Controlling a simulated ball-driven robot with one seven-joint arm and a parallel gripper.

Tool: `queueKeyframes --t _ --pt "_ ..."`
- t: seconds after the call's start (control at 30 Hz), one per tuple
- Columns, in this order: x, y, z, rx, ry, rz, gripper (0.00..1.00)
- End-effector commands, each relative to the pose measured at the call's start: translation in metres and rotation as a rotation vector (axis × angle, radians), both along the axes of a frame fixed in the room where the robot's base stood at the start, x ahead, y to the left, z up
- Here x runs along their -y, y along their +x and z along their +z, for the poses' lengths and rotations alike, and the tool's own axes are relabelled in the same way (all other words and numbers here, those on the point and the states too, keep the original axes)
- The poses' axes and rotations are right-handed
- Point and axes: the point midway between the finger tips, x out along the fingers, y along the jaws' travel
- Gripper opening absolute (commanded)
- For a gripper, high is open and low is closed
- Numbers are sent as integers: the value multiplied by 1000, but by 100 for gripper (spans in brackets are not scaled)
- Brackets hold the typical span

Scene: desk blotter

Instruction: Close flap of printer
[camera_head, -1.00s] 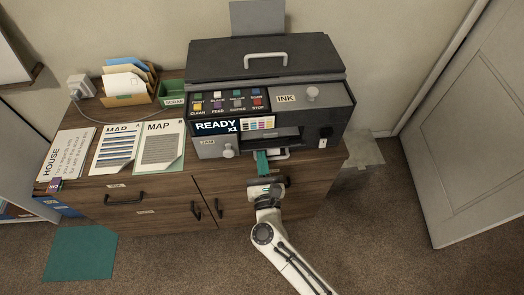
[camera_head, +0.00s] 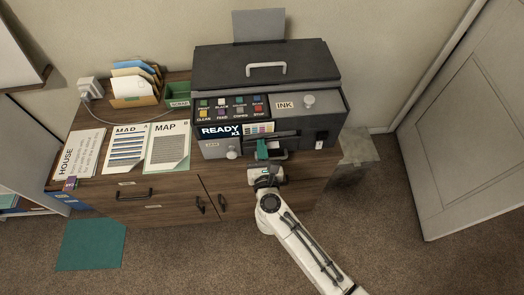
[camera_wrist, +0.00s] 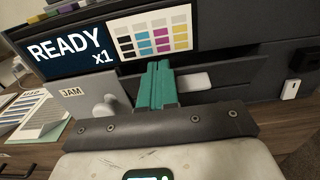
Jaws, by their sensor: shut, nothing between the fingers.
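The black printer (camera_head: 318,125) stands on the wooden cabinet, its panel reading READY x1. Its front slot is partly covered by a dark flap with a pale handle, seen in the wrist view (camera_wrist: 194,82). How far the flap is open is hard to tell, since my gripper hides part of it. My gripper (camera_head: 262,149) is shut, its teal fingers held together and empty at the front of the flap. The teal fingers (camera_wrist: 158,84) appear against the flap, left of the handle; contact is not certain.
The JAM cover (camera_wrist: 84,108) with its knob is just left of my fingers. The INK cover (camera_head: 290,104) and the handled top lid (camera_head: 230,65) look shut. Papers (camera_head: 166,146) and a file box (camera_head: 135,98) lie left.

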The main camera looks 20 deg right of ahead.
Motion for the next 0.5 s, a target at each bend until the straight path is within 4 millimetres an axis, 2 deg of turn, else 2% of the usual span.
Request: queueKeyframes --t 0.5 --pt "3 10 8 0 0 -1 0"
